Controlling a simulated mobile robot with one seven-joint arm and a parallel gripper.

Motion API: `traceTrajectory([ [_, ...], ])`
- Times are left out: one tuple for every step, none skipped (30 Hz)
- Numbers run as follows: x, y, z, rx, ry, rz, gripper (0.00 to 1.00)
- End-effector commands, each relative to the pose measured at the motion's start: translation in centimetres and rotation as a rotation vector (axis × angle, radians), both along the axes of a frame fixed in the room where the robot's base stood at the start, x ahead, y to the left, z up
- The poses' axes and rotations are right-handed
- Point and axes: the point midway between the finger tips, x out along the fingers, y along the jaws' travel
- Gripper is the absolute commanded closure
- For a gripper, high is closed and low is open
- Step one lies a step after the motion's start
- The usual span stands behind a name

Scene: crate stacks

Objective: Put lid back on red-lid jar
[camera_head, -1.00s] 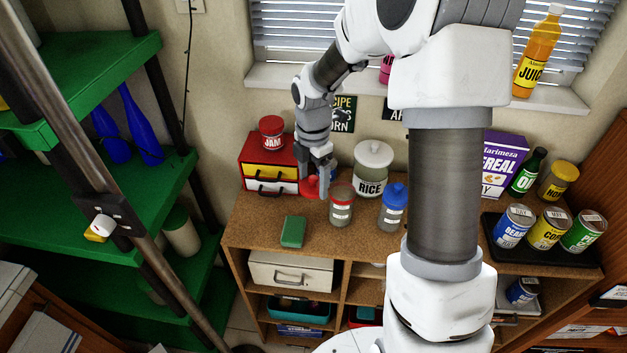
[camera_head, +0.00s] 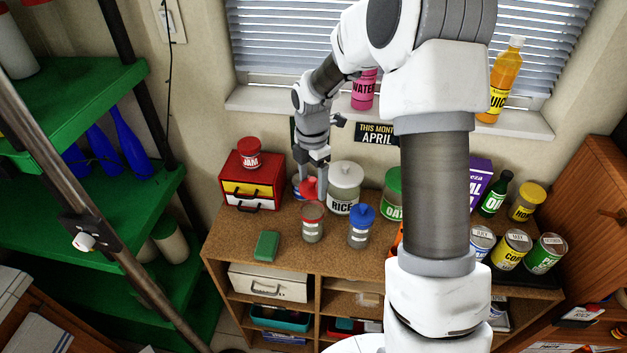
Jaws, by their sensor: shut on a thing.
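The glass jar (camera_head: 313,226) with a red band at its rim stands upright and lidless on the brown counter, left of the blue-lid jar (camera_head: 361,230). My gripper (camera_head: 313,181) is shut on the red lid (camera_head: 309,188), just above or behind the jar's mouth in the picture. The lid looks apart from the jar; the exact height gap is hard to tell. My fingers hide part of the lid.
The rice jar (camera_head: 343,199) stands close to the right of my gripper. A drawer box (camera_head: 243,190) with a jam jar (camera_head: 250,152) on top is to the left. A green block (camera_head: 266,245) lies left of the jar. The counter's front (camera_head: 318,256) is clear.

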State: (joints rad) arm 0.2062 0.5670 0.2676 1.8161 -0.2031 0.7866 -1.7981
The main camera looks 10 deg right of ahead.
Motion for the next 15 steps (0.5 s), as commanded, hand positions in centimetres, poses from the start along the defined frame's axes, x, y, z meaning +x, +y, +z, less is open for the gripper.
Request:
traceTrajectory([
  [0.0,0.0,-0.3,0.000,0.000,0.000,0.72],
  [0.0,0.0,-0.4,0.000,0.000,0.000,0.72],
  [0.0,0.0,-0.6,0.000,0.000,0.000,0.72],
  [0.0,0.0,-0.8,0.000,0.000,0.000,0.72],
  [0.0,0.0,-1.0,0.000,0.000,0.000,0.72],
  [0.0,0.0,-1.3,0.000,0.000,0.000,0.72],
  [0.0,0.0,-1.6,0.000,0.000,0.000,0.72],
  [0.0,0.0,-1.8,0.000,0.000,0.000,0.72],
  [0.0,0.0,-2.2,0.000,0.000,0.000,0.72],
  [0.0,0.0,-2.5,0.000,0.000,0.000,0.72],
  [0.0,0.0,-2.8,0.000,0.000,0.000,0.72],
  [0.0,0.0,-3.2,0.000,0.000,0.000,0.72],
  [0.0,0.0,-3.5,0.000,0.000,0.000,0.72],
  [0.0,0.0,-3.8,0.000,0.000,0.000,0.72],
  [0.0,0.0,-4.2,0.000,0.000,0.000,0.72],
])
